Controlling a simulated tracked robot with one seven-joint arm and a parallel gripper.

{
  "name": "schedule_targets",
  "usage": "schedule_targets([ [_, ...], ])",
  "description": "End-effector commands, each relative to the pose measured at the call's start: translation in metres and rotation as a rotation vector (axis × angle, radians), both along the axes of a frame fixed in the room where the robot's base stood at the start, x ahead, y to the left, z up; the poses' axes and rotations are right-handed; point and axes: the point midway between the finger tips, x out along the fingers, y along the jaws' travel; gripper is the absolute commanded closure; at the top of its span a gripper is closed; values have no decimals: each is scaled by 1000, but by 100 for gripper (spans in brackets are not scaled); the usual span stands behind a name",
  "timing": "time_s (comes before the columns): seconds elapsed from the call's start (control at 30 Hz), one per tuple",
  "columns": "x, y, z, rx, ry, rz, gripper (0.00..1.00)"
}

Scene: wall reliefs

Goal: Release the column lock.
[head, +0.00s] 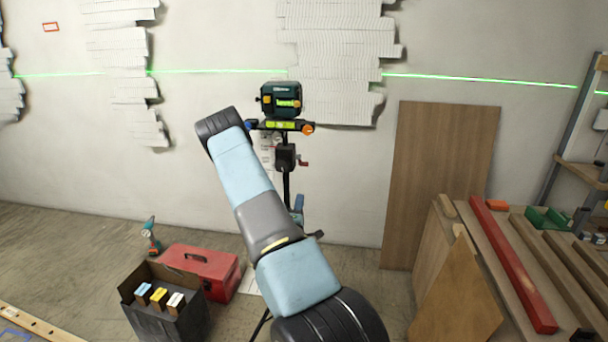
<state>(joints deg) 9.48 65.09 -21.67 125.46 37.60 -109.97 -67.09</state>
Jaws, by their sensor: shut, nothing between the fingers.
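A dark green laser level (281,100) with an orange knob sits on a mount with a yellow-green bubble vial (280,125). Below it a thin black column (286,186) stands upright, carrying a black collar (285,157). A small red-tipped lever (303,162) sticks out to the right of the collar; I cannot tell whether it is the column lock or how it is set. My arm rises from the bottom, with its bend left of the level, and covers the lower column. I cannot make out my gripper; it seems hidden behind my arm.
A red toolbox (203,268), a black crate (160,318) with several labelled blocks and a drill (151,238) stand at lower left. A wooden board (440,170) leans on the wall. A bench with a red beam (515,270) is at right. White reliefs (340,50) hang behind; a green laser line crosses the wall.

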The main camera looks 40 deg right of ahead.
Motion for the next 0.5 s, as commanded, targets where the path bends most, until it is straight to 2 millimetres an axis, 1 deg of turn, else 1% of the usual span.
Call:
schedule_targets([
  [0.37, 0, -1, 0, -5, -1, -1, 100],
  [0.5, 5, -7, 4, -4, -3, -1, 100],
])
